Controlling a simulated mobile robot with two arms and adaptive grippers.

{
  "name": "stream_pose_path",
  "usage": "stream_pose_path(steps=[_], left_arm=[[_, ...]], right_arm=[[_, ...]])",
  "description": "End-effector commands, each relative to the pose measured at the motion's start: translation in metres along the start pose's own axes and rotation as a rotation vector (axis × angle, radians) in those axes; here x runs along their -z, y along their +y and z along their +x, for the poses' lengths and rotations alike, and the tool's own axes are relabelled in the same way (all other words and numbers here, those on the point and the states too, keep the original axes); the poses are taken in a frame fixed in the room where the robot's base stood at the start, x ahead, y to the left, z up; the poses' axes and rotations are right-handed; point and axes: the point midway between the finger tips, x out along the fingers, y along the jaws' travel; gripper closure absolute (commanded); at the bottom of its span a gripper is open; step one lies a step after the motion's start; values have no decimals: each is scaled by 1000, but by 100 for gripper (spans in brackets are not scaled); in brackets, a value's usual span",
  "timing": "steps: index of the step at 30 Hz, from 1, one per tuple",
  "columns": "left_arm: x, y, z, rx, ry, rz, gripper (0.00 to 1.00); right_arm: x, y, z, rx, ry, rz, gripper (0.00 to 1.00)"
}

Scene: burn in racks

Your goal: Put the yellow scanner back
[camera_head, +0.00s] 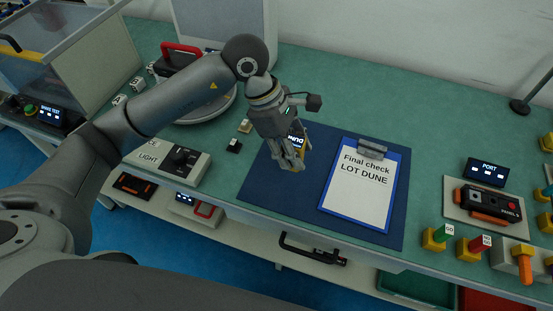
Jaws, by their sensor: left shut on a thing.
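My left gripper (290,160) reaches in over the dark blue mat (265,182) on the green bench, pointing down. It is shut on a small device with a lit screen and yellow edges, which looks like the yellow scanner (298,138). The fingers hide most of the scanner, and I cannot tell whether it touches the mat. My right gripper is not in view. No place clearly marked for the scanner can be made out.
A clipboard (361,190) reading "Final check LOT DUNE" lies right of the gripper. A LIGHT switch box (180,160) stands left.

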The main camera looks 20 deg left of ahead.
Motion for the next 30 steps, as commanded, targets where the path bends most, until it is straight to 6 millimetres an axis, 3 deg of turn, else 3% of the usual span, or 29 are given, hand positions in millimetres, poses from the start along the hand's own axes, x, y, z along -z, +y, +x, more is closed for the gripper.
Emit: stream_pose_path(steps=[6,15,21,30], left_arm=[[39,6,22,4,0,-1,93],[61,9,34,5,1,-1,93],[70,9,60,5,-2,1,93],[71,10,64,3,-1,3,93]], right_arm=[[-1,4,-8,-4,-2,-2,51],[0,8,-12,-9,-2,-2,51],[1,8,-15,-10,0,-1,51],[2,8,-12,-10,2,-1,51]])
